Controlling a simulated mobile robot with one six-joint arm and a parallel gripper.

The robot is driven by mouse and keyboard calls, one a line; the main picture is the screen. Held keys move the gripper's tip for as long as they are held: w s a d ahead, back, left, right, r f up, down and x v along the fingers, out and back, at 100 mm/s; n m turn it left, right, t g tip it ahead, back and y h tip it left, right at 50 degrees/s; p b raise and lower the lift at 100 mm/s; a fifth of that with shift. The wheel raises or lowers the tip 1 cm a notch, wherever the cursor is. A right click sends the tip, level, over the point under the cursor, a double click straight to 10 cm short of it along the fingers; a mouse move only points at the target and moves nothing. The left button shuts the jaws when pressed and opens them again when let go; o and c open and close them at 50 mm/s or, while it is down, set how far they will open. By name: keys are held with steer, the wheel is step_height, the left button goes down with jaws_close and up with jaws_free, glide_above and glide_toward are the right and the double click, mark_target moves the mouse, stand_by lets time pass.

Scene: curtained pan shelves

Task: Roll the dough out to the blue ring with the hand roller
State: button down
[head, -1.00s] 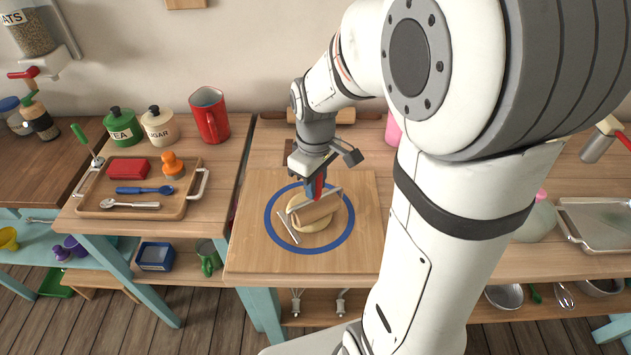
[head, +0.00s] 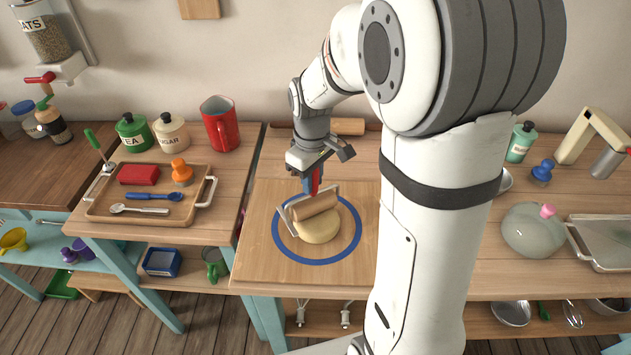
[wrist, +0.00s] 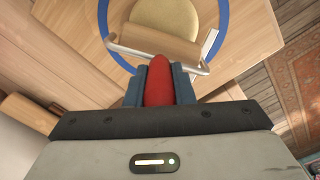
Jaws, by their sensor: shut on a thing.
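The pale round dough (head: 318,230) lies on the wooden board (head: 262,205), inside the blue ring (head: 359,238). A band of bare board shows between dough and ring. My gripper (head: 312,183) is shut on the red handle of the hand roller (head: 313,205). The roller is a wooden cylinder in a metal frame, at the far edge of the dough and overlapping it in view. I cannot tell whether it presses on it. In the wrist view the red handle (wrist: 158,88) sits between both fingers, with the roller (wrist: 158,45) and dough (wrist: 165,14) beyond.
A rolling pin (head: 348,127) lies behind the board. To the left stand a tray (head: 150,217) with utensils, canisters and a red jug (head: 220,125). My arm hides the board's right side.

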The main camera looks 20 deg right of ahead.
steer(key=shift+w+a+f, duration=0.1)
steer(key=shift+w+a, duration=0.05)
steer(key=shift+w, duration=0.45)
steer(key=shift+w, duration=0.1)
steer(key=shift+s+d+f+b, duration=0.1)
steer(key=shift+s+d+b, duration=0.1)
steer(key=shift+s, duration=0.7)
steer(key=shift+s+d+b, duration=0.15)
steer(key=shift+s+b, duration=0.05)
steer(key=shift+s, duration=0.7)
steer(key=shift+s, duration=0.1)
steer(key=s, duration=0.2)
steer(key=shift+s+d, duration=0.35)
